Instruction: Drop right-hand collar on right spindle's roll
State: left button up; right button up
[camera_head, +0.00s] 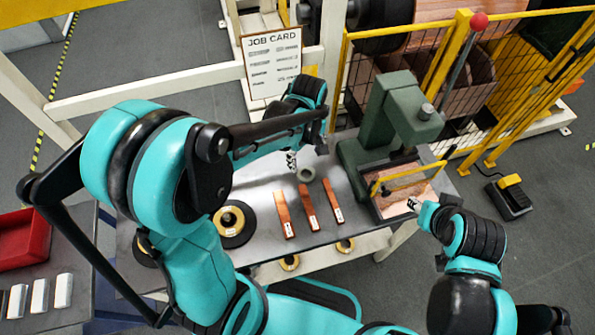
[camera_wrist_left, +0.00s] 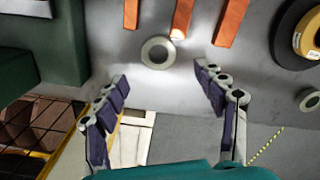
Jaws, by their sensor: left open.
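A grey ring-shaped collar (camera_head: 306,174) lies flat on the grey table beyond the copper strips; it also shows in the left wrist view (camera_wrist_left: 148,47). My left gripper (camera_head: 307,154) is open above and close to this collar; its fingers (camera_wrist_left: 165,78) are spread with nothing between them. A second grey collar (camera_wrist_left: 300,100) lies at the right edge of the wrist view. A black roll with a yellow core (camera_head: 246,232) stands on the table near my left arm; another roll is mostly hidden behind that arm. My right gripper (camera_head: 414,204) is by the green press; its opening is unclear.
Three copper strips (camera_head: 309,208) lie between the collar and the table's front edge. The green press (camera_head: 380,120), with a yellow guard (camera_head: 408,178), stands at the table's right. A job card (camera_head: 272,62) stands behind. A red bin (camera_head: 22,240) is at far left.

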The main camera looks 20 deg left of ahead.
aim_at(306, 176)
pick_arm(q)
notch_tip(306, 176, down, 3)
jog(key=shift+d+r+b, duration=0.1)
jog(key=shift+d+b, duration=0.05)
jog(key=shift+b, duration=0.35)
notch_tip(306, 176, down, 5)
jog(key=shift+d+f+b, duration=0.1)
jog(key=shift+b, duration=1.05)
jog(key=shift+c, duration=1.1)
jog(key=c, duration=1.3)
